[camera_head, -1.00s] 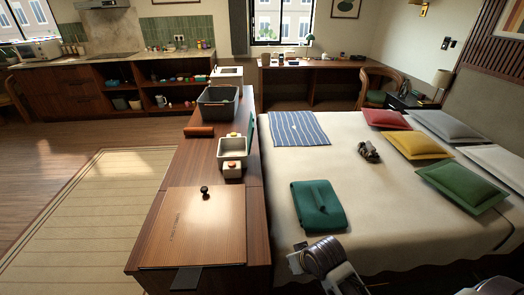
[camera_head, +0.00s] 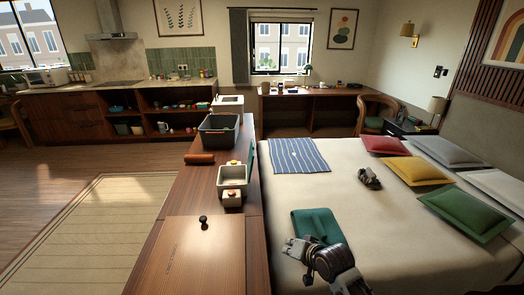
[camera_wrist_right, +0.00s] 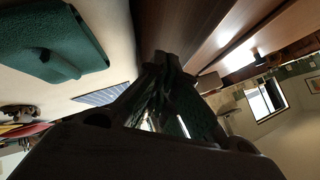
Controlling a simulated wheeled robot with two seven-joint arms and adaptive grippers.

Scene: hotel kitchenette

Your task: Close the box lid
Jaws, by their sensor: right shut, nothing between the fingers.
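A cream open-topped box (camera_head: 233,178) stands on the long wooden bench, with small orange-topped parts at its near and far ends. A narrow green panel (camera_head: 253,155) stands upright at its right side; I cannot tell if it is the lid. A flat wooden panel (camera_head: 190,250) with a black knob (camera_head: 203,221) lies at the near end of the bench. My right gripper (camera_head: 296,247) is shut and empty above the bed's left edge, right of the bench and apart from the box. Its dark fingers also show in the wrist view (camera_wrist_right: 165,65). My left gripper is out of view.
A dark grey bin (camera_head: 219,133) and a brown roll (camera_head: 200,158) lie farther along the bench. A folded green cloth (camera_head: 316,222) is on the bed (camera_head: 300,195), partly behind my gripper. A striped cloth (camera_head: 297,155), a small grey-brown object (camera_head: 369,178) and pillows lie beyond.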

